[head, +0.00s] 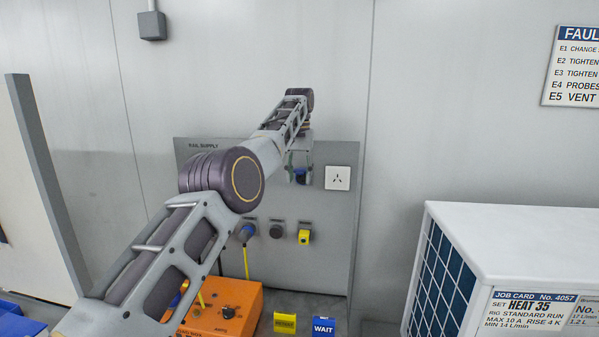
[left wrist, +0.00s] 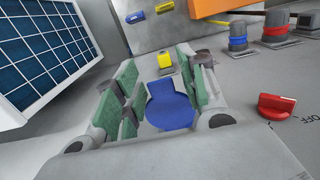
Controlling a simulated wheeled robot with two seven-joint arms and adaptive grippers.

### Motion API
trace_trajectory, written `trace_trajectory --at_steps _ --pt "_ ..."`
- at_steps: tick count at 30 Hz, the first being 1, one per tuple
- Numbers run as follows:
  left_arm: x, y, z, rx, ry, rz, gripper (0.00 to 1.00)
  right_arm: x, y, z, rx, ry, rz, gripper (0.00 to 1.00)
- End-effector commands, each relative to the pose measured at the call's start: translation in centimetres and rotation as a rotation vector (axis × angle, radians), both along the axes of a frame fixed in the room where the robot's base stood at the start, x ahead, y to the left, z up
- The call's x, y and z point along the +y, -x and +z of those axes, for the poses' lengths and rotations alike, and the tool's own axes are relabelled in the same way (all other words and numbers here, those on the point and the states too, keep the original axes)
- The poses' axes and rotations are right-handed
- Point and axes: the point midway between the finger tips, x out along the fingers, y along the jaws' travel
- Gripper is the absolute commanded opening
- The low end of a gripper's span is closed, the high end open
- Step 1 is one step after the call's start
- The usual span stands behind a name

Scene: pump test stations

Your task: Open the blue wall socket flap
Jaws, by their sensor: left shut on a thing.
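The blue wall socket flap (head: 299,177) is on the grey panel (head: 340,225) headed RAIL SUPPLY, left of a white socket. My left gripper (head: 301,168) is at the flap, its fingers around it and partly covering it. In the left wrist view the flap (left wrist: 170,107) shows as a blue round piece with a narrower top, between the green pads of my left gripper (left wrist: 160,100), which is shut on it. I cannot tell the flap's angle, and the socket behind it is hidden. My right gripper is in neither view.
A white socket (head: 338,178) sits just right of the gripper. Below are a yellow-capped connector (head: 304,236) and an orange box (head: 222,308). A red rotary switch (left wrist: 277,106) is beside the gripper in the wrist view. A white cabinet (head: 520,235) stands at right.

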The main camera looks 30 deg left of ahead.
Motion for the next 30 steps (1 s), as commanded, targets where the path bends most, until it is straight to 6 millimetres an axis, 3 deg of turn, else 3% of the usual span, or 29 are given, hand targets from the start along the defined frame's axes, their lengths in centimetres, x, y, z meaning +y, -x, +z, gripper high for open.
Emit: trace_trajectory --at_steps 14,15,18,20,30 --pt "-0.17 0.22 -0.73 0.023 0.003 -0.001 0.0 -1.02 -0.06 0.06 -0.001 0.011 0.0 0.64" --pt "-0.16 0.21 -0.74 0.022 0.003 -0.002 0.46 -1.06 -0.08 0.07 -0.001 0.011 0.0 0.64" --pt "-0.14 0.17 -0.6 0.018 0.003 -0.001 0.59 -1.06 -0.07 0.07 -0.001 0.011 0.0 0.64" --pt "-0.13 0.14 -0.52 0.016 0.003 -0.001 0.64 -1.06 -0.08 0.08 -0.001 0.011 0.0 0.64" --pt "-0.08 0.09 -0.31 0.01 0.002 -0.001 0.64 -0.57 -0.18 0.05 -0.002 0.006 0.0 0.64"
